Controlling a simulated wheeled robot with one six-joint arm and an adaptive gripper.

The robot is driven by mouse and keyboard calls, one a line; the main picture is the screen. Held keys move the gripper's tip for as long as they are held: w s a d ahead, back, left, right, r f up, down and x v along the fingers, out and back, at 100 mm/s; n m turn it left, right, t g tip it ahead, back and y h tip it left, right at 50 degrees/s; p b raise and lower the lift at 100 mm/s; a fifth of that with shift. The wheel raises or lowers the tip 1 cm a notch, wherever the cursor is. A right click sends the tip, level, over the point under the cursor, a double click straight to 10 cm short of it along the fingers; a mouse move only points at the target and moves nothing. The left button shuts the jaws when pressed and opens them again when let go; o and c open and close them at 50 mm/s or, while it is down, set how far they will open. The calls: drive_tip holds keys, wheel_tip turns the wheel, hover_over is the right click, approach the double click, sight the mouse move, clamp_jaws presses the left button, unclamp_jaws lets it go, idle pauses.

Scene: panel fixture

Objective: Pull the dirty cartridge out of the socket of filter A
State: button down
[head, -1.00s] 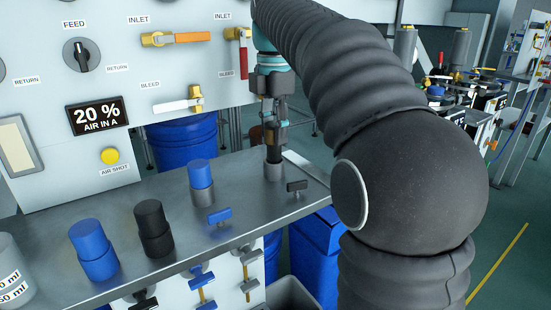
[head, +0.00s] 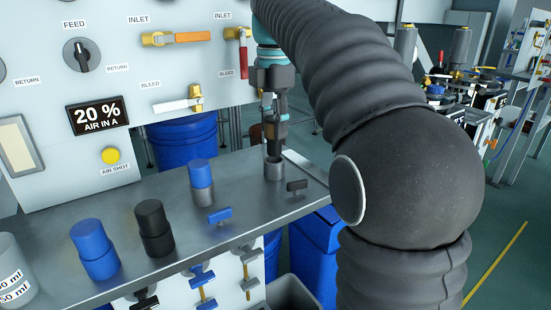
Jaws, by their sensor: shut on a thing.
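My gripper (head: 275,122) is at the far right socket on the metal bench, pointing down. It is shut on a dark cartridge (head: 274,152), whose lower part is at the mouth of the grey metal socket (head: 274,171). The gripper fingers and the distance hide part of the cartridge, and I cannot tell how deep its lower end sits. Another grey socket (head: 203,196) to the left holds a blue cartridge (head: 200,173), upright. The panel display (head: 97,116) reads 20 % air in A.
A blue capped cylinder (head: 94,250) and a black one (head: 154,229) stand at the left of the bench. A blue handle (head: 220,216) and a black handle (head: 297,187) stand before the sockets. Inlet and bleed valves (head: 186,101) jut from the panel behind.

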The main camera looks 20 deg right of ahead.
drive_tip(key=shift+r, duration=2.5)
